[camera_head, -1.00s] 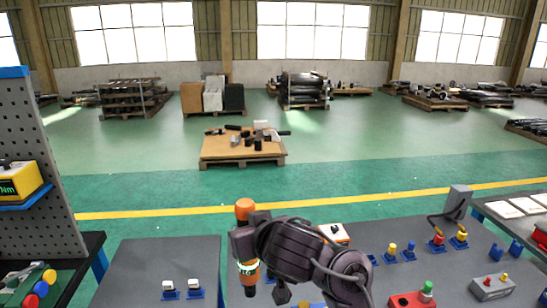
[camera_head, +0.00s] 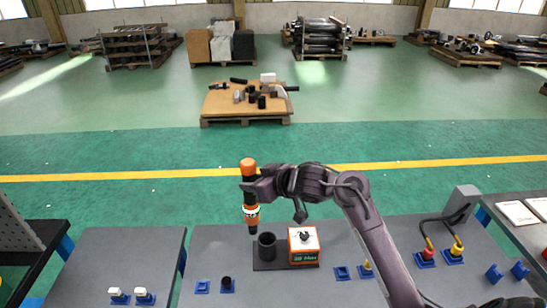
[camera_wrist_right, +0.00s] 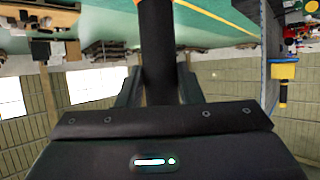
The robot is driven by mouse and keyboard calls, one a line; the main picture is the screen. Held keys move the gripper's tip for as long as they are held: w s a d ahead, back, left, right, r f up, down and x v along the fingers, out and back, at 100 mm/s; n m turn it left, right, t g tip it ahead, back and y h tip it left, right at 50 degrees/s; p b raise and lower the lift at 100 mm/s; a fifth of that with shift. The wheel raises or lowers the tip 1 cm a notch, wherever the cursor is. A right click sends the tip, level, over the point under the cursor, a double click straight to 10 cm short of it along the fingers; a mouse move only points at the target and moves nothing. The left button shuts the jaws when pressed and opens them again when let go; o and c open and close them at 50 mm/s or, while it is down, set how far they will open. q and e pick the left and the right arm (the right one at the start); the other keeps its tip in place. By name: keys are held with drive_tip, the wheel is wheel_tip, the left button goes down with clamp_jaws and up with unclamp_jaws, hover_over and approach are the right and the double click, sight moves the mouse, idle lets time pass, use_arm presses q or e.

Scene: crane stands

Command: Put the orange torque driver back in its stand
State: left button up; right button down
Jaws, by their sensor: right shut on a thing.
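The orange and black torque driver (camera_head: 250,213) is upright in my right gripper (camera_head: 250,185), which is shut on its black upper body. The driver's orange cap shows above the fingers and its black tip points down. The stand, a dark cup (camera_head: 267,246) on a flat base, is on the table just below and slightly right of the tip. The tip appears above the table, apart from the cup. In the right wrist view the driver's black shaft (camera_wrist_right: 157,50) runs between the fingers. My left gripper is not in view.
An orange box with a green display (camera_head: 303,246) stands right of the cup on the same base. Blue holders (camera_head: 214,286) sit in front. Red and yellow plugs with a cable (camera_head: 440,250) are at the right. Another table (camera_head: 120,262) is at the left.

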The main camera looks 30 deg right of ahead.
drive_tip(key=shift+d+r+n+y+p, duration=0.7)
drive_tip(key=shift+d+p, duration=1)
drive_tip(key=shift+d, duration=0.7)
use_arm(q)
drive_tip(key=b, duration=0.2)
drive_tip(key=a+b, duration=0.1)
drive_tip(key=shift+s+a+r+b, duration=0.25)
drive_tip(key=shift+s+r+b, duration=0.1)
drive_tip(key=shift+b, duration=0.05)
use_arm(e)
wheel_tip(320, 180, down, 6)
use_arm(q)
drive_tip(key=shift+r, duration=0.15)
use_arm(e)
drive_tip(key=shift+a+g, duration=0.1)
drive_tip(key=shift+g, duration=0.2)
use_arm(q)
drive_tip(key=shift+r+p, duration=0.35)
drive_tip(key=shift+p, duration=0.15)
use_arm(e)
drive_tip(key=shift+s+a+m+h, duration=0.1)
drive_tip(key=shift+m+h, duration=0.4)
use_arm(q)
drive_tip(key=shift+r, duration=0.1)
use_arm(e)
drive_tip(key=shift+m+t+h, duration=0.3)
drive_tip(key=shift+t, duration=0.1)
